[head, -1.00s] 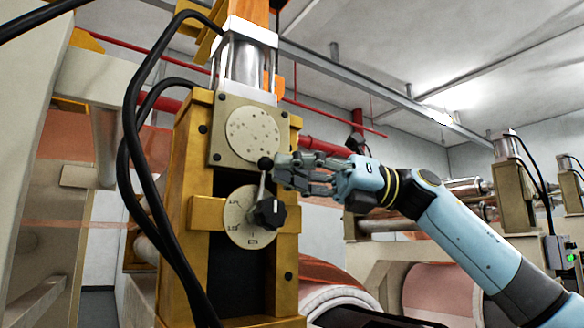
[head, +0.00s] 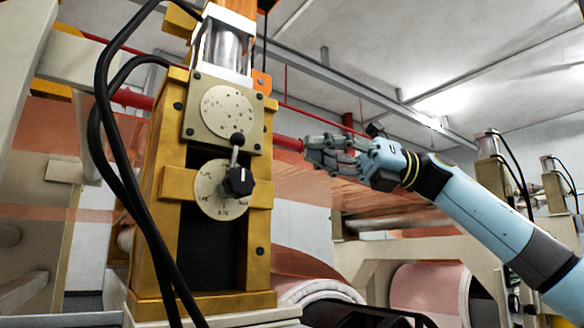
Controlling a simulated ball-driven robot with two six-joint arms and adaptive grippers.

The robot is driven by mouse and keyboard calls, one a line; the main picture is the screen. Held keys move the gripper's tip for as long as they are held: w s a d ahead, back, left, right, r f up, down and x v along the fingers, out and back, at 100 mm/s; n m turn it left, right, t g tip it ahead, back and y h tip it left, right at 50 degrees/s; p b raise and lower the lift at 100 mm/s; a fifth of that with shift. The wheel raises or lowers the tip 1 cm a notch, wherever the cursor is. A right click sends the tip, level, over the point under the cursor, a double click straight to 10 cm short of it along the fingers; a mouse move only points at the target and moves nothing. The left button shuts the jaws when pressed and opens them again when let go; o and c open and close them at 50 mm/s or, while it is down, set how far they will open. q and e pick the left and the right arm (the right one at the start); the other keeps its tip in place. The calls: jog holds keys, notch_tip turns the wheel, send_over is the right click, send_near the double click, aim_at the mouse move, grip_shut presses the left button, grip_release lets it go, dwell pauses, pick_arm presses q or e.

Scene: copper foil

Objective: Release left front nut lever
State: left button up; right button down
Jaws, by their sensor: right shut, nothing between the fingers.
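The nut lever (head: 235,152) is a short metal rod with a black ball at its top end. It stands nearly upright above a round marked dial (head: 209,194) with a black star knob (head: 239,181). The dial sits on the yellow machine column (head: 172,150), below a plate with a round disc (head: 228,111). My right gripper (head: 309,153) is shut and empty, in the picture to the right of the lever and apart from it. My left gripper is out of view.
Black hoses (head: 96,150) hang down the column's left side. A red pipe (head: 288,143) runs behind it. Copper-coloured foil (head: 365,196) and a roll (head: 430,289) lie to the right. Open space lies between my right gripper and the column.

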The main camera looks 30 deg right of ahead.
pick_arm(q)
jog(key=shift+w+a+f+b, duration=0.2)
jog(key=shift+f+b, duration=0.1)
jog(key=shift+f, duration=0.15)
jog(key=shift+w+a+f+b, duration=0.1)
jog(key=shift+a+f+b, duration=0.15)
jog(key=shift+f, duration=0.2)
pick_arm(e)
jog(key=d, duration=0.1)
jog(key=d+r, duration=0.1)
jog(key=s+d, duration=0.1)
jog(key=d, duration=0.1)
jog(key=shift+r, duration=0.4)
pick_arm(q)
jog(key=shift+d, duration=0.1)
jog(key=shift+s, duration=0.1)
pick_arm(e)
jog(key=shift+f, duration=0.1)
